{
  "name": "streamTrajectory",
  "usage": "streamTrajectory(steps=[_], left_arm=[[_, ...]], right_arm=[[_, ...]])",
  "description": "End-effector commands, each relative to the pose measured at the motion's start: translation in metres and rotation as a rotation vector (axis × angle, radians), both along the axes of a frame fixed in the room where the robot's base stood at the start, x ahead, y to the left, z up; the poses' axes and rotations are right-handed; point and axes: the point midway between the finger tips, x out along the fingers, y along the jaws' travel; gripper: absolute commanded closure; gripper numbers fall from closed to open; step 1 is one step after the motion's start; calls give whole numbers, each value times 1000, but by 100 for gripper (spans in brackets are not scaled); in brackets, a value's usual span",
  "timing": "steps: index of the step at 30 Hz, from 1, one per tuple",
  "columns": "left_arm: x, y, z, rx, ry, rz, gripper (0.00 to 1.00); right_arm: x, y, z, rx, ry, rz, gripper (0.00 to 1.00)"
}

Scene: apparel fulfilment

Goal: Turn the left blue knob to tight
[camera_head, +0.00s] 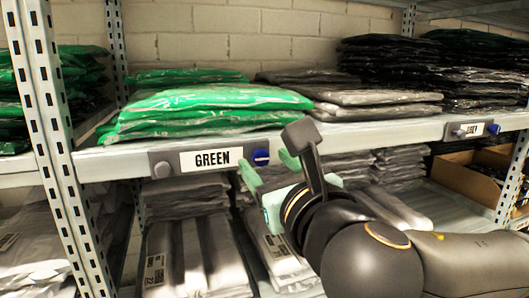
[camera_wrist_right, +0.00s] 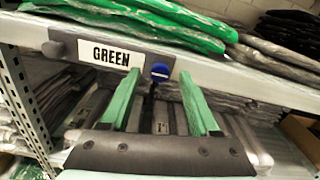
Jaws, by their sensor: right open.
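The left blue knob (camera_head: 261,157) sits on a grey mount on the shelf's front rail, at the right end of the GREEN label (camera_head: 211,159). My right gripper (camera_head: 268,166) is open and empty just in front of the knob, its green fingers spread to either side. In the right wrist view the knob (camera_wrist_right: 160,71) shows between the two fingertips (camera_wrist_right: 159,75), with a pale, roughly horizontal line across its face. I see no clear contact with the knob. My left gripper is out of view.
Green bagged garments (camera_head: 205,105) lie on the shelf above the rail, with grey packs (camera_head: 370,98) beside them. A second blue knob (camera_head: 493,129) is farther right by another label. A metal post (camera_head: 50,110) stands at left; wrapped packs (camera_head: 195,255) fill the lower shelf.

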Motion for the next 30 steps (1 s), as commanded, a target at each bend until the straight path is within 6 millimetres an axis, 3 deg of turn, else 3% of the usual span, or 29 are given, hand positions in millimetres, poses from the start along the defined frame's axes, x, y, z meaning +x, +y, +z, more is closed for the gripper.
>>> streamTrajectory(steps=[5, 14, 30], left_arm=[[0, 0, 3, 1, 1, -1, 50], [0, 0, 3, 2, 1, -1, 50], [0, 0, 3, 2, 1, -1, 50]], right_arm=[[13, 5, 0, 0, 0, 1, 38], [15, 5, 0, 0, -1, 1, 38], [15, 5, 0, 1, 0, 1, 98]])
